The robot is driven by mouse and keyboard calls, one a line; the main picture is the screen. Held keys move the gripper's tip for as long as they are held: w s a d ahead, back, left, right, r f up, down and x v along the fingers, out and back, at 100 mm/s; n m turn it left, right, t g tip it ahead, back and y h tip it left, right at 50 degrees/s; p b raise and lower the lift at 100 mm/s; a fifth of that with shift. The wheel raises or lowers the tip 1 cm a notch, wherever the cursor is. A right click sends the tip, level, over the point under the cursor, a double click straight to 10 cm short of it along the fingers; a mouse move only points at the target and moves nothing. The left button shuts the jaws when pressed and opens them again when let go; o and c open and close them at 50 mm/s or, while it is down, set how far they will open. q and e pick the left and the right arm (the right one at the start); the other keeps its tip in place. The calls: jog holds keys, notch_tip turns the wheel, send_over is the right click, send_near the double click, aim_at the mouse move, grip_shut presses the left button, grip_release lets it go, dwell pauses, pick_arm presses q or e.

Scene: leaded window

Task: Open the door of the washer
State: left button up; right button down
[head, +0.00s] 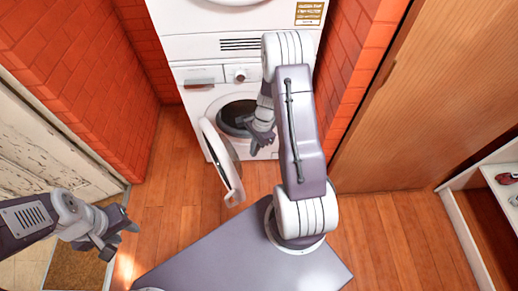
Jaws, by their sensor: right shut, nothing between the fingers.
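The white washer (200,102) stands at the back, in a nook between red brick walls. Its round door (222,162) is swung well open to the left and shows nearly edge-on. The dark drum opening (234,112) is exposed behind it. My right gripper (258,150) is shut and empty, in front of the opening and to the right of the door, apparently apart from it. My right arm hides the washer's right part. My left gripper (122,240) looks open and empty, low at the left, far from the washer.
Another white appliance (190,18) sits on top of the washer. A wooden door (400,110) is at right, and a white shelf (490,190) stands at the right edge. A worn pale door (45,140) and brown mat (75,265) are at left. Wooden floor (165,190) is clear left of the washer door.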

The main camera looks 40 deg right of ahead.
jog(key=a+f+b, duration=0.4)
jog(key=a+f, duration=0.2)
jog(key=f, duration=0.3)
jog(key=shift+w+f+m, duration=0.3)
jog(key=shift+w, duration=0.15)
